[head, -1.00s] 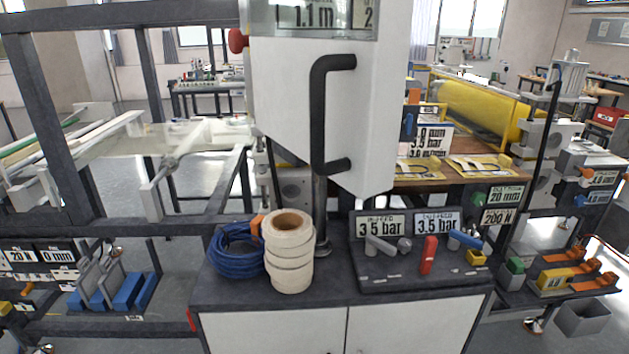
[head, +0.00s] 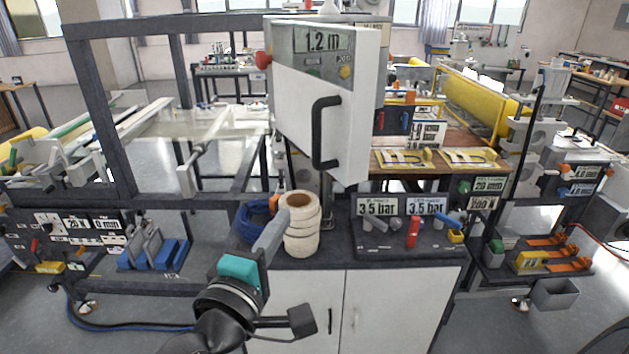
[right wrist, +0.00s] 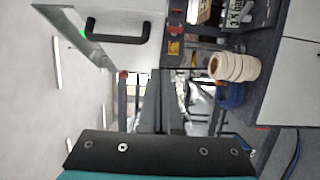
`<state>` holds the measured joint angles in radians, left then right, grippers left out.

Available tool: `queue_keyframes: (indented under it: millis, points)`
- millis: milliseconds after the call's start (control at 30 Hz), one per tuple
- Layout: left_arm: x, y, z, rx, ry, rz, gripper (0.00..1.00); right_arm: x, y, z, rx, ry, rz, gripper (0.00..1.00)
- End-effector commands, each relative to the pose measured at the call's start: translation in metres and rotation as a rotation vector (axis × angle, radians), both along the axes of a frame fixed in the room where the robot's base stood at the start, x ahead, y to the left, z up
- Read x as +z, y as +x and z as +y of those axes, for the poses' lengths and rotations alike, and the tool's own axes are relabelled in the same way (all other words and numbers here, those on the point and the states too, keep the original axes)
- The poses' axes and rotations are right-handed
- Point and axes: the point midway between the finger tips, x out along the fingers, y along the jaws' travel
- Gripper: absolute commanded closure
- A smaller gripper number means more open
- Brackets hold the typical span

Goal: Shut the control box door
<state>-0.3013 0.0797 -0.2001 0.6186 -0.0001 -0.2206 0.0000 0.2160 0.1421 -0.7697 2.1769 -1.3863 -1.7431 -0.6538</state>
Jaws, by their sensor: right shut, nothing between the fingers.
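The control box door (head: 312,95) is a white slab with a grey panel reading 1.2 m and a black bar handle (head: 320,135) near its right edge. It stands open at an angle, in front of the grey-white control box (head: 372,75) behind it. The door also shows at the top of the right wrist view (right wrist: 140,15), with its handle (right wrist: 115,37). My right gripper (head: 283,218) is shut and empty, below and left of the handle, apart from the door. Its fingers show in the right wrist view (right wrist: 157,78). My left gripper is out of view.
A stack of cream tape rolls (head: 301,235) and a blue cable coil (head: 252,222) stand on the dark cabinet top, close by my right gripper. A console (head: 405,240) with pressure readouts and levers stands to the right. A dark frame (head: 105,120) rises at left.

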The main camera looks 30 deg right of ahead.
Motion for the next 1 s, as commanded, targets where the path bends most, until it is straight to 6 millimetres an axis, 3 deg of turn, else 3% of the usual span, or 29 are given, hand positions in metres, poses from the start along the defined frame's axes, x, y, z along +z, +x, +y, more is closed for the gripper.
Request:
queue_keyframes:
  millis: [167, 567, 800, 1000]
  points:
    - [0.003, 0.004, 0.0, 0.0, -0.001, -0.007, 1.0, 0.002, 0.012, -0.015, -0.005, -0.004, -0.002, 1.0]
    - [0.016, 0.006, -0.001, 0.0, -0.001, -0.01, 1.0, 0.002, 0.067, -0.08, -0.004, -0.004, 0.0, 1.0]
    - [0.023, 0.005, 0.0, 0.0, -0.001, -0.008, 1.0, 0.001, 0.063, -0.106, -0.002, -0.001, 0.0, 1.0]
    - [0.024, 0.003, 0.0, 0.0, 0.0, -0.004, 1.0, 0.0, 0.063, -0.114, -0.001, 0.001, 0.0, 1.0]
